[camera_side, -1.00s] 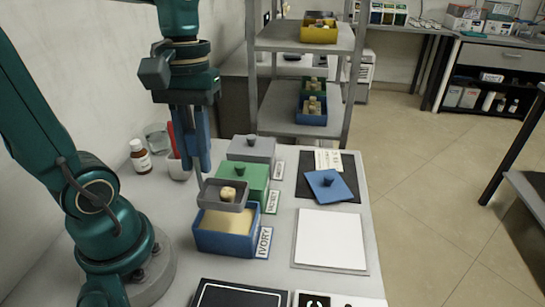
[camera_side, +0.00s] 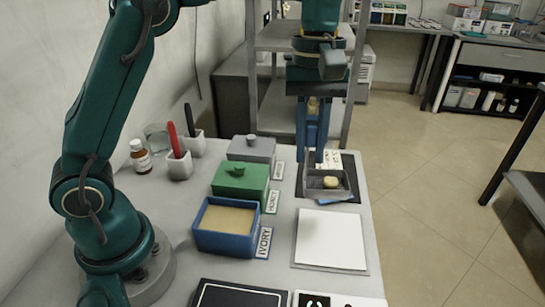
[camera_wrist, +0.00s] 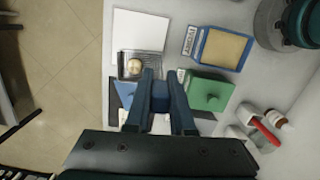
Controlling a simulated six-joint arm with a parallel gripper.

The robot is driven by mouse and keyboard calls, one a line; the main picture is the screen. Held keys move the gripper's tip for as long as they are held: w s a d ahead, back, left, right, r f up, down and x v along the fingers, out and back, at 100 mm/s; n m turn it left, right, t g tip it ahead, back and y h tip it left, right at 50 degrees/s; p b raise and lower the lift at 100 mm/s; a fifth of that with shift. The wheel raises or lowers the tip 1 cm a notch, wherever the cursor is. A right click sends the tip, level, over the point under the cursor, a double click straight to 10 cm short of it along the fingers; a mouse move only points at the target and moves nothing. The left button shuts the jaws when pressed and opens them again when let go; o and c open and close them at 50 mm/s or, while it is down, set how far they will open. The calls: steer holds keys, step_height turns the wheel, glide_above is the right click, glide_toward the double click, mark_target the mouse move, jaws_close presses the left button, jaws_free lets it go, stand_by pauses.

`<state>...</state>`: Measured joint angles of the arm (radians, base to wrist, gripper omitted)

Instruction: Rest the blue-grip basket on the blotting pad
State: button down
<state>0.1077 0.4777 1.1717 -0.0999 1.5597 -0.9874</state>
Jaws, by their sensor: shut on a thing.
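The blue-grip basket (camera_side: 327,190) is a small grey tray-like basket with a pale lump in it. My gripper (camera_side: 313,150) is shut on its blue grip and holds the basket upright, above the dark mat area. In the wrist view, the blue grip (camera_wrist: 160,96) shows between the fingers, and the basket (camera_wrist: 128,60) overlaps the near edge of the white pad in the picture. The white blotting pad (camera_side: 330,240) lies flat and empty on the bench, in front of the basket in the side view. It also shows in the wrist view (camera_wrist: 140,28).
An open blue tub (camera_side: 223,238) marked IVORY holds a tan fill. A lidded green tub (camera_side: 240,182) and a grey tub (camera_side: 251,148) stand behind it. A shelf rack (camera_side: 262,105) stands behind the bench.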

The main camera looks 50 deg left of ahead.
mark_target(320, 189)
steer(key=shift+w+d+f+m, duration=0.1)
steer(key=shift+d+f+m, duration=0.15)
steer(key=shift+d+f, duration=0.35)
steer(key=shift+d+f+m, duration=0.25)
steer(key=shift+d+f, duration=0.1)
steer(key=shift+d, duration=0.3)
steer(key=shift+d+f, duration=0.15)
steer(key=shift+f, duration=1.6)
steer(key=shift+d+f, duration=0.15)
steer(key=shift+f, duration=1.6)
steer(key=shift+f, duration=0.25)
steer(key=c, duration=0.7)
jaws_free()
